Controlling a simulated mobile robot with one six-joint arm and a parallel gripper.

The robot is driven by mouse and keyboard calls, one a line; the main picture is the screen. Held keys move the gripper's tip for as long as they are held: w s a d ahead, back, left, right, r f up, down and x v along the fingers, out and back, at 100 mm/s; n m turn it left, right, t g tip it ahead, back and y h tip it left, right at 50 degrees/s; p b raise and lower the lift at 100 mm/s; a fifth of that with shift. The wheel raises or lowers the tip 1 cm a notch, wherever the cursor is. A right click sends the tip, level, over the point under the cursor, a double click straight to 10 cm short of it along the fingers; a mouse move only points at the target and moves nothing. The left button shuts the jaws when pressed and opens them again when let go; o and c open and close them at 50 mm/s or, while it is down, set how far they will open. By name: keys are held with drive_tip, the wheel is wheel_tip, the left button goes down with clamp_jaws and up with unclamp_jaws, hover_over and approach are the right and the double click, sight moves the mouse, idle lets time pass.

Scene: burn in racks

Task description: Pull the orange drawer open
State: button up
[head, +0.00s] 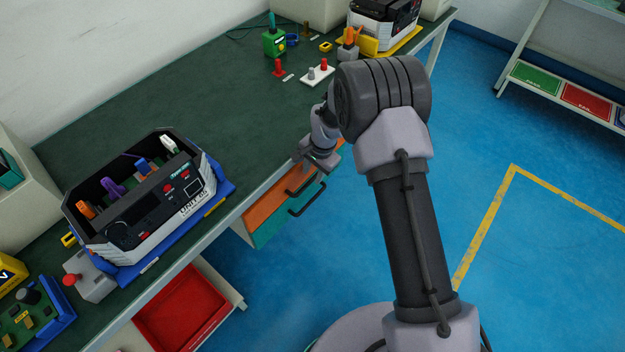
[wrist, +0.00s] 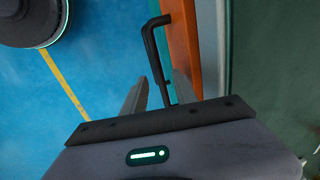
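The orange drawer (head: 265,210) is under the front edge of the green-topped bench, above a teal drawer (head: 275,227). In the wrist view its orange front (wrist: 183,45) runs along the pale bench edge. Its black bar handle (wrist: 153,48) stands out from the front. My gripper (head: 318,163) is at the handle, at the right end of the drawer in the head view. In the wrist view my gripper (wrist: 160,77) has its two fingers apart, with the handle bar between them. A gap shows on both sides of the bar. The drawer front looks in line with the teal one.
The teal drawer has its own black handle (head: 307,198) just below. A red bin (head: 182,311) sits low at the left. A grey unit in a blue tray (head: 222,188) stands on the bench above. The blue floor (head: 490,130) in front is clear.

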drive_tip(key=shift+w+a+f+b, duration=0.1)
drive_tip(key=shift+f+b, duration=0.1)
drive_tip(key=shift+f, duration=0.5)
drive_tip(key=shift+w+a+f+b, duration=0.1)
drive_tip(key=shift+f+b, duration=0.05)
drive_tip(key=shift+f, duration=0.55)
clamp_jaws()
idle(0.4)
